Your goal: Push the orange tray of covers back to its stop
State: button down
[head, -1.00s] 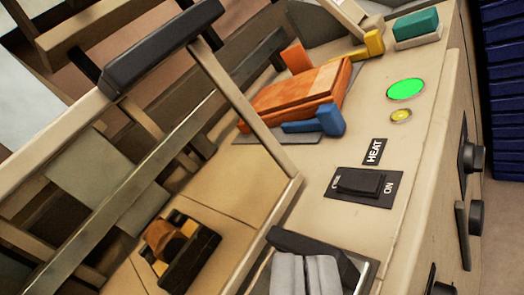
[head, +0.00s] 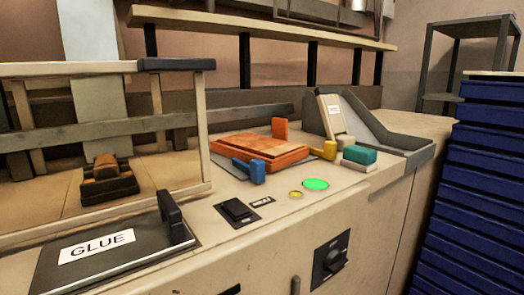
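The orange tray of covers (head: 262,148) lies on the beige machine top in the middle of the head view. It is a low flat orange stack with an upright orange tab (head: 279,129) at its back right. A blue angled block (head: 250,171) stands at its front left and a yellow block (head: 325,150) at its right. Which part is its stop I cannot tell. A dark grey plate (head: 227,167) shows beside the tray's left side. My gripper is not in view.
A black GLUE lid (head: 135,255) with an upright handle is at front left, below a beige frame with a dark bar (head: 177,65). A black switch (head: 237,210), green light (head: 316,184) and teal block (head: 359,155) are near the tray. Blue stacked trays (head: 475,200) stand right.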

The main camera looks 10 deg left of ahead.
aim_at(277, 153)
jog(key=i+l, duration=0.15)
jog(key=l, duration=0.15)
jog(key=i+l, duration=0.15)
jog(key=l, duration=0.15)
jog(key=i+l, duration=0.15)
jog(key=l, duration=0.15)
jog(key=i+j, duration=0.15)
jog(key=i, duration=0.2)
jog(key=i+j+z, duration=0.1)
jog(key=i, duration=0.25)
